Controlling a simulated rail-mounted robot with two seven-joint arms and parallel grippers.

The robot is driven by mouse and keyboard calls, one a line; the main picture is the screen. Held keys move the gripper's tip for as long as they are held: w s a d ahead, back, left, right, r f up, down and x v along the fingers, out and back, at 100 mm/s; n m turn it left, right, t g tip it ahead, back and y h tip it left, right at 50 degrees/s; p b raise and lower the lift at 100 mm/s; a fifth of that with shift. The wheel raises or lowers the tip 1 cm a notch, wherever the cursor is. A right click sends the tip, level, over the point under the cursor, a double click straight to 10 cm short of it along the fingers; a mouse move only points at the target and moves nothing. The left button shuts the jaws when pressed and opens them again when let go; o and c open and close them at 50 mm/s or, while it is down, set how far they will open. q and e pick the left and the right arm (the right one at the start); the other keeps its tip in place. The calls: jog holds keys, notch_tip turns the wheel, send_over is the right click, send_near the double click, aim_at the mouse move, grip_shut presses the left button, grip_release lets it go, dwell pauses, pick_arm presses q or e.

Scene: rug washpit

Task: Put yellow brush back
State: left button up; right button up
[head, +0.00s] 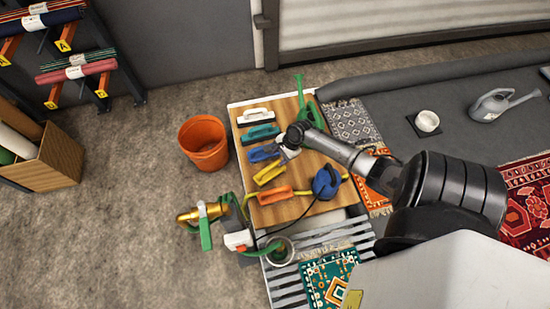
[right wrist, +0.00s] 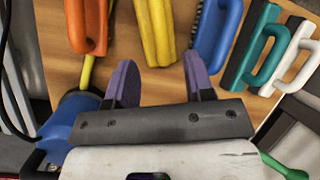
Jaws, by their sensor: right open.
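The yellow brush (head: 270,173) lies on the wooden board (head: 313,190), between the blue brush (head: 264,153) and the orange brush (head: 271,195). In the right wrist view the yellow brush (right wrist: 155,32) is just beyond my right gripper's fingertips, with its near end close to the gap between them. My right gripper (head: 289,150) is over the board near the blue brush's right end. It also shows in the right wrist view (right wrist: 160,80), with its two purple fingers apart and nothing between them. My left gripper is not in view.
A teal brush (head: 262,134) and a white brush (head: 256,116) lie farther back. A blue object (head: 327,182) with a yellow hose is at the board's right. An orange bucket (head: 204,142) stands left. A brass sprayer (head: 201,214) is at front left.

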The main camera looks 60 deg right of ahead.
jog(key=s+a+r+n+g, duration=0.1)
jog(key=s+a+r+n, duration=0.15)
jog(key=a+n, duration=0.35)
jog(key=s+a+r+n+h, duration=0.1)
jog(key=s+a+n, duration=0.35)
jog(key=a, duration=0.35)
jog(key=s+a+r+n+g, duration=0.1)
jog(key=s+a+r+n, duration=0.1)
jog(key=a+n, duration=0.45)
jog(key=s+a+r+n+t+h, duration=0.1)
jog(key=s+a+r+n, duration=0.5)
jog(key=r, duration=0.4)
jog(key=shift+a+r+n+t+h+p, duration=0.35)
jog(key=shift+a+n, duration=0.25)
jog(key=shift+n, duration=0.4)
